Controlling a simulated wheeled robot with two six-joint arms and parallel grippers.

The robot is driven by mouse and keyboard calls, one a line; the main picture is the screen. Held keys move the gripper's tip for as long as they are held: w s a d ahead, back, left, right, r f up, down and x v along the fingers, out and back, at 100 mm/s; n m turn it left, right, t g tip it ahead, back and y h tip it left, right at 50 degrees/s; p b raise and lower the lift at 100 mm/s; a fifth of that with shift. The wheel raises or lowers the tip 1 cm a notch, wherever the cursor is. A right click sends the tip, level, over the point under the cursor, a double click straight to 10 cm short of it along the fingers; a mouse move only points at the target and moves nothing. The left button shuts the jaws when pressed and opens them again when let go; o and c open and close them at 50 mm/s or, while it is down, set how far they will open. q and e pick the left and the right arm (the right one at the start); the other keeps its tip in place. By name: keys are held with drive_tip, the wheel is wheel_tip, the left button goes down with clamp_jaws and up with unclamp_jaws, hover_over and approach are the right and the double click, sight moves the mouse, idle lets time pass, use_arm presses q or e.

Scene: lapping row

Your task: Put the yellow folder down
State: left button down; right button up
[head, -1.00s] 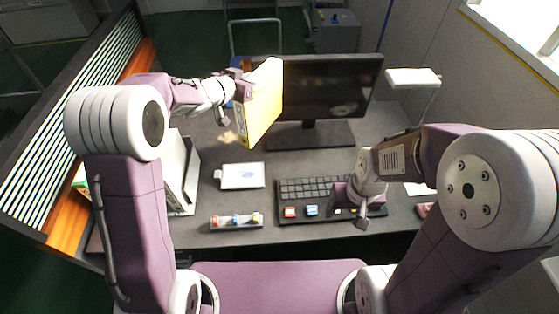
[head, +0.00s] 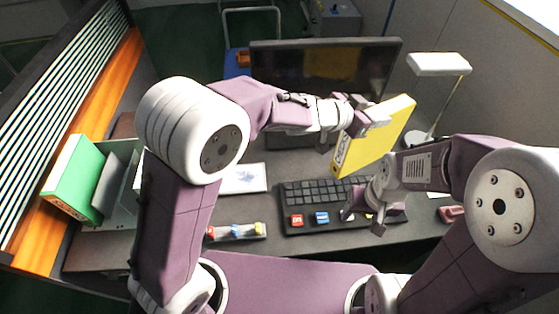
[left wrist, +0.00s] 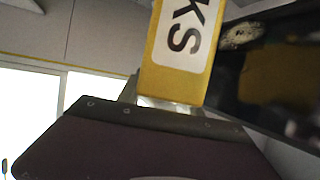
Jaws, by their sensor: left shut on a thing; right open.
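The yellow folder (head: 376,138) is held upright and tilted above the desk, in front of the right part of the monitor. My left gripper (head: 366,118) is shut on its upper left edge. In the left wrist view the folder's yellow spine (left wrist: 178,50) shows a white label with the letters "KS" near the jaws. My right gripper (head: 364,222) is open and low over the right end of the keyboard, below the folder. It holds nothing that I can see.
A black monitor (head: 290,70) stands at the back, with a keyboard (head: 315,192) in front. A white desk lamp (head: 438,65) is at the back right. A green folder (head: 72,180) stands in a holder at the left. A white pad (head: 248,180) lies left of the keyboard.

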use_arm(q)
drive_tip(key=shift+s+d, duration=0.1)
drive_tip(key=shift+d, duration=0.1)
drive_tip(key=w+a+f+b, duration=0.2)
drive_tip(key=w+a+f, duration=0.4)
drive_tip(key=a+f, duration=0.3)
wheel_tip(320, 180, down, 2)
drive_tip(key=shift+w+a, duration=0.3)
drive_tip(key=shift+f, duration=0.2)
drive_tip(key=c, duration=0.8)
unclamp_jaws()
